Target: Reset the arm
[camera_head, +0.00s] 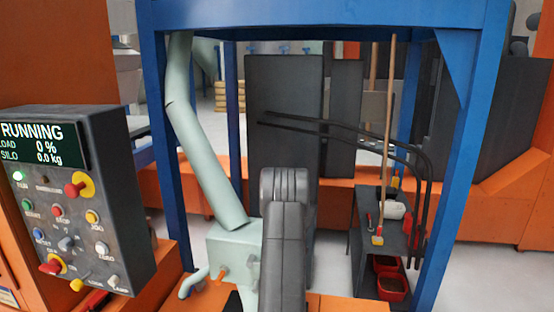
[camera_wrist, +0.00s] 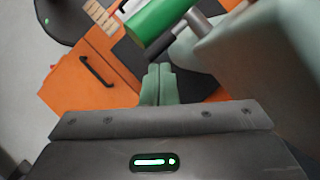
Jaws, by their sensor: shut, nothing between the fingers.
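My gripper (camera_wrist: 158,72) shows in the wrist view with its two pale green fingers together and nothing between them. In the head view my dark grey arm rises in the lower middle, in front of the blue frame, and hides whatever is behind it. I cannot make out the gripper's fingers there. In the wrist view a green cylinder (camera_wrist: 160,28) lies just beyond the fingertips, with a large pale grey-green body (camera_wrist: 265,55) to the right. No contact with the fingers is visible.
A control panel (camera_head: 90,190) at left reads RUNNING, load 0 %, silo 0.0 kg. A blue frame (camera_head: 172,180) surrounds a pale green chute (camera_head: 205,160) and housing (camera_head: 232,245). A dark shelf (camera_head: 375,225) stands right. An orange cabinet (camera_wrist: 85,95) with a black handle shows in the wrist view.

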